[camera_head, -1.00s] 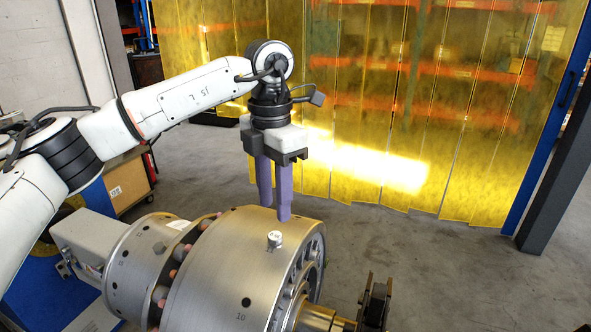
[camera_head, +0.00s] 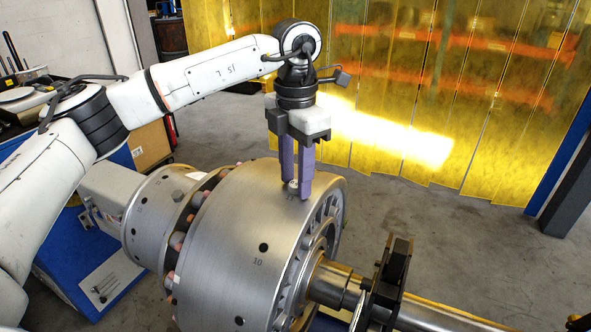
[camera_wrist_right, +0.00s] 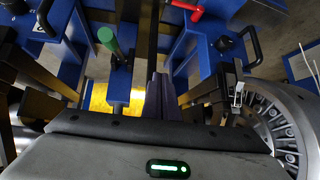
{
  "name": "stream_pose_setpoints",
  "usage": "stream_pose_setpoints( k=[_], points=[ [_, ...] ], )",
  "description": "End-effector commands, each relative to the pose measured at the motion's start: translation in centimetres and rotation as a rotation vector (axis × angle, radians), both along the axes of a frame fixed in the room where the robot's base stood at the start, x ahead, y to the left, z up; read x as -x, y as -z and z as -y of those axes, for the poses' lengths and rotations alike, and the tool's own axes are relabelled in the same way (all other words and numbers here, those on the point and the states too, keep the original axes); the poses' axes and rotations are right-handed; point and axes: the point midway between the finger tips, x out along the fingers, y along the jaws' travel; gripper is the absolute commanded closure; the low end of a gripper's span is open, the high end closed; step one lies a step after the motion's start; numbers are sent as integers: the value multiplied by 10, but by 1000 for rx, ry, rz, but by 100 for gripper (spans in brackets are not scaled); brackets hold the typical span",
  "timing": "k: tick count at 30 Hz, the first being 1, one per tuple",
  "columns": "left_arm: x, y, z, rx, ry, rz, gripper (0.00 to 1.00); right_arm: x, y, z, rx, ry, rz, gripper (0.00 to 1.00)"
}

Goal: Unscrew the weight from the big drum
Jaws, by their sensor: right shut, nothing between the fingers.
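The big drum (camera_head: 225,235) is a wide steel cylinder on a horizontal shaft in the head view. The weight (camera_head: 293,187) is a small silvery stud on top of the drum, near its right rim. My left gripper (camera_head: 297,189) points down with its purple fingers on either side of the weight. The fingers look parted; whether they touch the weight is too small to tell. My right gripper (camera_wrist_right: 160,98) shows in the right wrist view with its purple fingers together and empty. The drum's slotted end face (camera_wrist_right: 283,125) is at that view's right edge.
A black upright bracket (camera_head: 391,277) stands by the shaft (camera_head: 328,284) right of the drum. A blue cabinet (camera_head: 75,255) is at the left. Yellow strip curtains (camera_head: 470,120) hang behind. Blue stands and a green handle (camera_wrist_right: 108,38) show in the right wrist view.

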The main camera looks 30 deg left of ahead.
Motion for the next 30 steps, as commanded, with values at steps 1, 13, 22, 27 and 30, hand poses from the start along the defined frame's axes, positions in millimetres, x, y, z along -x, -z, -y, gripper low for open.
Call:
stream_pose_setpoints(
  k=[1,13,22,27,30],
  points=[
    [0,0,0,0,0,1,64,0,0,0,0,0,0,100],
    [0,0,0,0,0,1,99,4,1,0,1,0,-7,100],
    [0,-1,0,0,-300,0,99,5,-1,0,1,1,-10,100],
    [0,-1,0,1,-566,0,99,5,-3,0,1,1,-11,100],
    [0,-1,1,0,-723,0,99,5,-5,0,1,1,-11,100]
  ],
)
